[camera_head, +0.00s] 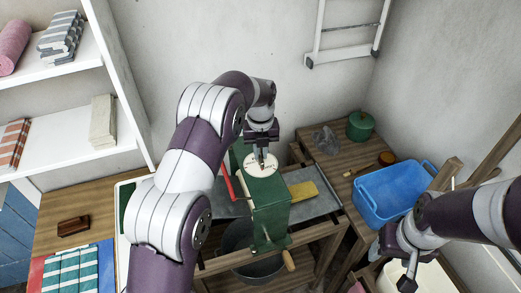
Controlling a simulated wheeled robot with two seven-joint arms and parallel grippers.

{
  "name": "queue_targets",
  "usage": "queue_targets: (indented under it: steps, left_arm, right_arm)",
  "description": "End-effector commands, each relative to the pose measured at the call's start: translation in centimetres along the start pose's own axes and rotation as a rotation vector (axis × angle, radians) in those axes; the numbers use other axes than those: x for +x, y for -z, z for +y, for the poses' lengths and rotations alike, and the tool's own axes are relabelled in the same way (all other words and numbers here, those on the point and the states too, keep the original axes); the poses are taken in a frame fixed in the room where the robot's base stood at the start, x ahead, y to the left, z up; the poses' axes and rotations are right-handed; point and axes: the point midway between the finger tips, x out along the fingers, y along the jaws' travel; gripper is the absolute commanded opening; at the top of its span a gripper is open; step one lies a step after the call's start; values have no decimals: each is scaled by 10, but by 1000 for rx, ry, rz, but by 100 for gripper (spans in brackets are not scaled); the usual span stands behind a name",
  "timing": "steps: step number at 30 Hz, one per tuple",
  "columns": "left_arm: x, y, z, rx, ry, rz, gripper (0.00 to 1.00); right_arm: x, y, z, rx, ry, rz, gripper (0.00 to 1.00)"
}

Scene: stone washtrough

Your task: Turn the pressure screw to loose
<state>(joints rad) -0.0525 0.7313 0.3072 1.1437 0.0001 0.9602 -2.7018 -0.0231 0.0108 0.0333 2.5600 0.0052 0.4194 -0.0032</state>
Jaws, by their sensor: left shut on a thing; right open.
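A green wringer (268,205) stands on a grey board over a wooden stand, with a red lever (228,182) at its left side. A round white dial (253,171) with small dark marks is on top of it, where the pressure screw is. My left gripper (262,162) points down at the middle of the dial and is shut on the pressure screw, which its fingers mostly hide. The dial's marks are too small to read. My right gripper (408,272) is open and empty at the lower right, well away from the wringer.
A blue basin (393,190), a green lidded pot (360,126) and a grey cloth (325,140) are on the wooden table to the right. A dark tub (240,262) is under the wringer. Shelves with folded cloths (103,121) stand at the left.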

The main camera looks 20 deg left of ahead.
Motion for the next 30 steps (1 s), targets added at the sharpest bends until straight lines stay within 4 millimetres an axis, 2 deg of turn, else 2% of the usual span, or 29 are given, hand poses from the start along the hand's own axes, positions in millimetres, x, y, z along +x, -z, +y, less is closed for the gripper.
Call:
queue_targets:
  steps: [1,13,30]
  left_arm:
    - [-6,-4,-1,32,6,-14,0]
    - [-5,-4,-1,229,4,-14,0]
    - [-5,-4,-1,267,4,-14,0]
  right_arm:
    - [-1,0,0,0,0,0,64]
    - [-1,0,0,0,0,0,64]
    - [-1,0,0,0,0,0,64]
